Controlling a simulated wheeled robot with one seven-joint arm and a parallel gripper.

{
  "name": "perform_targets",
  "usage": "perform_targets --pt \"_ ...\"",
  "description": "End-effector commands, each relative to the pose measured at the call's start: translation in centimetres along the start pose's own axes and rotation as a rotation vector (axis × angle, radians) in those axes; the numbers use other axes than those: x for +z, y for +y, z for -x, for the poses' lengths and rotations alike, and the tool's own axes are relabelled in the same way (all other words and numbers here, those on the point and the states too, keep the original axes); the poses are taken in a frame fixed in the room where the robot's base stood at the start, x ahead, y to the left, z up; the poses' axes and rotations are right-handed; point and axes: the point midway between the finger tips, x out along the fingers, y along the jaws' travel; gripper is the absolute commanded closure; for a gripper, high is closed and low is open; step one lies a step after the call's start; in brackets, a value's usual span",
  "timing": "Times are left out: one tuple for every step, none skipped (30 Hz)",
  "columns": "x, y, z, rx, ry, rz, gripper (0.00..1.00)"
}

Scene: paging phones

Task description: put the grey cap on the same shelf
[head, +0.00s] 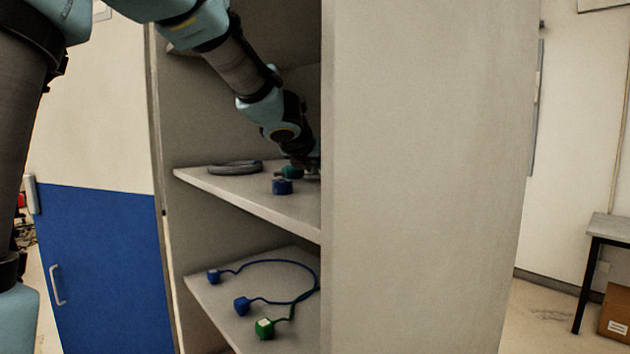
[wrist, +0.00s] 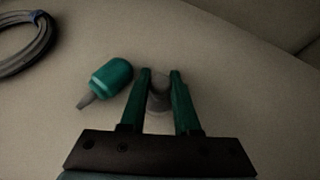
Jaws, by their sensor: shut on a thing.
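The grey cap (wrist: 159,84) is a small rounded grey piece between the fingertips of my gripper (wrist: 160,76) in the wrist view. My gripper is shut on it, low over the shelf surface. A green piece with a grey tip (wrist: 112,76) lies just left of the fingers, apart from them. In the head view my arm reaches into the cabinet, to the upper shelf board (head: 240,196). The gripper's end there is partly hidden by the cabinet's side panel, and the cap cannot be made out clearly.
The lower shelf (head: 215,300) holds blue and green connectors on a looped cord (head: 268,262). The cabinet's side panel (head: 420,180) stands close to the right of my arm.

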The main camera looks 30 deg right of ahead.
Motion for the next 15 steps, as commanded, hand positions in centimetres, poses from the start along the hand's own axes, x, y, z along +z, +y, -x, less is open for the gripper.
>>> perform_targets --pt "-0.80 -0.10 -0.43 -0.001 0.000 -0.001 1.00" --pt "-0.85 -0.10 -0.46 -0.001 0.000 0.000 1.00" --pt "-0.82 -0.08 -0.44 -0.001 -0.001 0.000 1.00" --pt "-0.76 -0.07 -0.41 -0.001 -0.001 0.000 1.00" --pt "-0.69 -0.06 -0.38 -0.001 0.000 0.000 1.00" --pt "-0.64 -0.05 -0.35 -0.001 0.000 0.000 1.00" --pt "-0.63 -0.04 -0.34 -0.001 0.000 0.000 1.00" --pt "-0.64 -0.04 -0.34 -0.001 0.000 0.000 1.00" --pt "-0.64 -0.04 -0.34 -0.001 0.000 0.000 1.00" --pt "-0.67 -0.04 -0.36 -0.001 0.000 0.000 1.00" --pt "-0.74 -0.04 -0.40 0.000 0.000 0.000 1.00" --pt "-0.89 -0.03 -0.48 0.000 0.000 0.000 1.00" --pt "-0.77 -0.03 -0.42 0.000 0.000 0.000 0.66" --pt "-0.75 -0.03 -0.41 0.000 0.000 0.000 0.63" --pt "-0.75 -0.03 -0.41 0.000 0.000 0.000 0.58"
